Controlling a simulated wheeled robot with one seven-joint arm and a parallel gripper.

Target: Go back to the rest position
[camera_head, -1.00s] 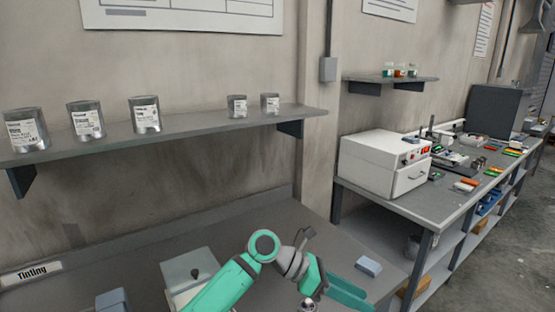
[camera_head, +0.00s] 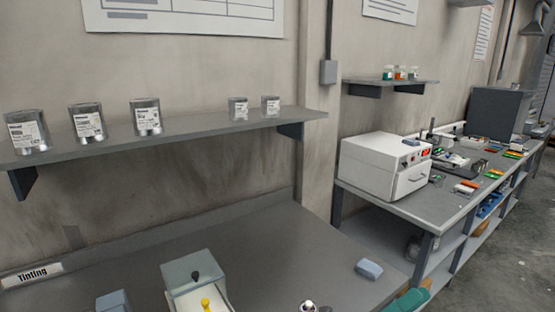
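In the head view my gripper's fingertips are not seen. Only a small piece of my green arm shows at the bottom edge, right of centre, beyond the front of the tinting bench (camera_head: 290,250). Whether the gripper is open or holds anything is hidden. On the bench a grey box (camera_head: 192,275) with a dark knob stands near the bottom, with a yellow knob in its pale front part. A light blue-grey block (camera_head: 368,269) lies at the bench's right side. A small shiny round object (camera_head: 308,306) shows at the bottom edge.
Several labelled metal cans (camera_head: 145,117) stand on the wall shelf (camera_head: 210,128) above the bench. A white box-shaped machine (camera_head: 385,165) stands on the right-hand bench (camera_head: 430,208) among small coloured items. A "Tinting" sign (camera_head: 32,275) is at left. The bench's middle is clear.

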